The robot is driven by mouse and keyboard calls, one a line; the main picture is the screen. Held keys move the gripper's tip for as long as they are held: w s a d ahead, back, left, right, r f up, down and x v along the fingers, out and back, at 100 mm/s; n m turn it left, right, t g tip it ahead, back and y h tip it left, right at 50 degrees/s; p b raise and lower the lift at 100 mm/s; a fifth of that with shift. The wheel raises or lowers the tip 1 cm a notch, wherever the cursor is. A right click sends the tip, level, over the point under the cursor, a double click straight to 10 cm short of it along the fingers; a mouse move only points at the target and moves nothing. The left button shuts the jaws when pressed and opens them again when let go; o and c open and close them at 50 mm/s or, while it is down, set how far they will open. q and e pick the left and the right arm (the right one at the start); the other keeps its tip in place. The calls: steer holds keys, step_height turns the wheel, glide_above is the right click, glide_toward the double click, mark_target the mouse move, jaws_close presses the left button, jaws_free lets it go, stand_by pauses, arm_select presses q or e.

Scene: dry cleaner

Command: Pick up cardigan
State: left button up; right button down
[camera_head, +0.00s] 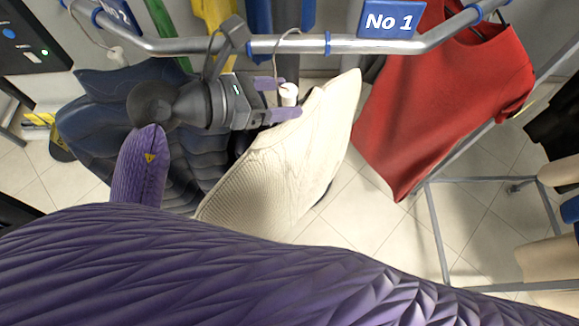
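A cream knitted cardigan (285,165) hangs under the metal rail, on a hanger with a white cap (289,94) and a thin hook. My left gripper (280,99) reaches in from the left at the top of the cardigan. Its two purple fingers stand apart, one above the other in the picture, with the white cap at their tips. I see no clear grip on the cap or the cloth. The gripper body hides part of the garment behind. My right gripper is not in view.
A red garment (440,95) hangs at right, a dark blue padded jacket (95,125) at left. A grey frame (437,235) stands at lower right on the tiles.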

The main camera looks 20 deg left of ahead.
arm_select(q)
jaws_close()
stand_by(1.3)
